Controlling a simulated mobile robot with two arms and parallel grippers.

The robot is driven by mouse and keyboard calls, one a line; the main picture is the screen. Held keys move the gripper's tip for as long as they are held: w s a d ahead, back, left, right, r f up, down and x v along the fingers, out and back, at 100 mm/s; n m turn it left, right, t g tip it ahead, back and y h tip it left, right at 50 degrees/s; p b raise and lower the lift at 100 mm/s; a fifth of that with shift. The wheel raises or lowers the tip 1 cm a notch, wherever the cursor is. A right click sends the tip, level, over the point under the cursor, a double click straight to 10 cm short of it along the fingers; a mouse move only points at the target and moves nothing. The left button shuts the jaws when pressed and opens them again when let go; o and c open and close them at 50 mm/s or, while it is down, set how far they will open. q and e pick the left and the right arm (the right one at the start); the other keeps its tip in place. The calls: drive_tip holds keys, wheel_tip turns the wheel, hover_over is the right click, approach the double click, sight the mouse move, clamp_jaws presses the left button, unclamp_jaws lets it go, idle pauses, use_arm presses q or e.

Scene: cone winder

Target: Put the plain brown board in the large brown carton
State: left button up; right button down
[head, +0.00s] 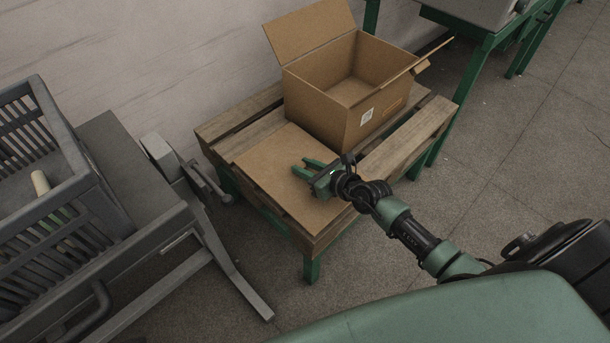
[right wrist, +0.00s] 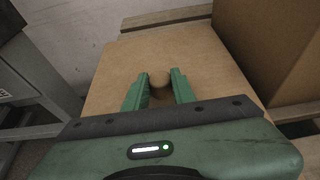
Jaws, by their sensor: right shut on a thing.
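The plain brown board (head: 262,165) lies flat on the slatted wooden top of a low green-legged stand, left of the carton. It also fills much of the right wrist view (right wrist: 205,62), where a round brown knob (right wrist: 159,79) stands out from it. My right gripper (head: 307,167) is over the board, its fingers on either side of the knob, shut on it. The large brown carton (head: 333,117) stands open and upright on the same stand, flaps spread, and its visible inside is empty. I cannot tell whether the board is lifted slightly. My left gripper is not in view.
The wooden stand top (head: 410,138) has bare slats to the right of the carton. A grey machine with a slatted bin (head: 60,200) stands at the left. A green-framed table (head: 480,25) is behind at the right. Open floor lies at the right.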

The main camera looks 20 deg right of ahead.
wheel_tip(320, 180, down, 3)
drive_tip(key=shift+f+b, duration=0.15)
drive_tip(key=shift+b, duration=0.65)
drive_tip(key=c, duration=1.3)
unclamp_jaws()
drive_tip(key=shift+c, duration=0.2)
drive_tip(key=shift+o, duration=0.9)
